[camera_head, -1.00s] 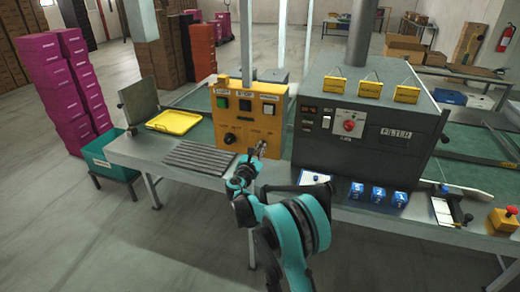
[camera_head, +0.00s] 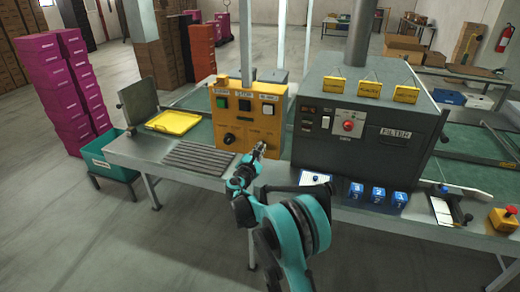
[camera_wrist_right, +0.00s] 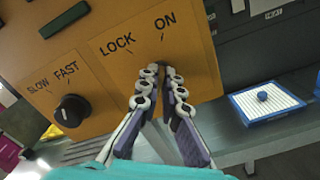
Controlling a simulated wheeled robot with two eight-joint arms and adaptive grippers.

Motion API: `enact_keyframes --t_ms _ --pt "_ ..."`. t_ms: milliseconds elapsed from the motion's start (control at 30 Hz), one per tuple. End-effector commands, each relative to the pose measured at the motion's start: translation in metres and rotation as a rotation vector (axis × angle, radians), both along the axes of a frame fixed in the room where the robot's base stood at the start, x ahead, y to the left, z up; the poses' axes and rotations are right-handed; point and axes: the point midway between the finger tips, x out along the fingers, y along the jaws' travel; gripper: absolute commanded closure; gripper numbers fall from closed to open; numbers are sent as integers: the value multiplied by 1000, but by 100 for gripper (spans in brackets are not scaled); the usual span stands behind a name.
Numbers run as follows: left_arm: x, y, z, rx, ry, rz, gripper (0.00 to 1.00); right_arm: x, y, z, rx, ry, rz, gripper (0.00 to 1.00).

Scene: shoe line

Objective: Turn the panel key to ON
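The yellow control panel (camera_head: 247,116) stands on the bench. In the right wrist view its LOCK and ON labels (camera_wrist_right: 140,34) sit above the key's place, with ON to the right. My right gripper (camera_head: 260,148) is at the panel's lower right front. In the right wrist view its fingertips (camera_wrist_right: 161,78) have come together just below the two label marks, around the key's place. They look shut on the key, which they almost wholly hide, so its angle cannot be read. My left gripper is not in view.
A black SLOW/FAST knob (camera_wrist_right: 72,110) is left of the fingers. The dark grey machine (camera_head: 365,125) stands close on the right. A blue-framed white pad (camera_wrist_right: 266,101) lies on the bench. A yellow tray (camera_head: 173,122) and a ridged mat (camera_head: 200,158) lie to the left.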

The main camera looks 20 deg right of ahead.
Motion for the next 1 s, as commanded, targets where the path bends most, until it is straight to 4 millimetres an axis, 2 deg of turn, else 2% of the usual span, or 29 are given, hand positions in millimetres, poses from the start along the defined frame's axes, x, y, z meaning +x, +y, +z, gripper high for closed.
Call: enact_keyframes --t_ms 33,100,467,567,1000 --pt "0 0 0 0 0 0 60 0 0 -1 4 0 0 90" --pt "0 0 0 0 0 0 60 0 0 -1 3 -1 0 74" --pt "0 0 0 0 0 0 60 -3 3 0 0 1 1 74" --pt "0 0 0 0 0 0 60 -13 10 0 1 1 2 74" --pt "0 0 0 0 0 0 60 -86 59 -1 1 0 2 74"
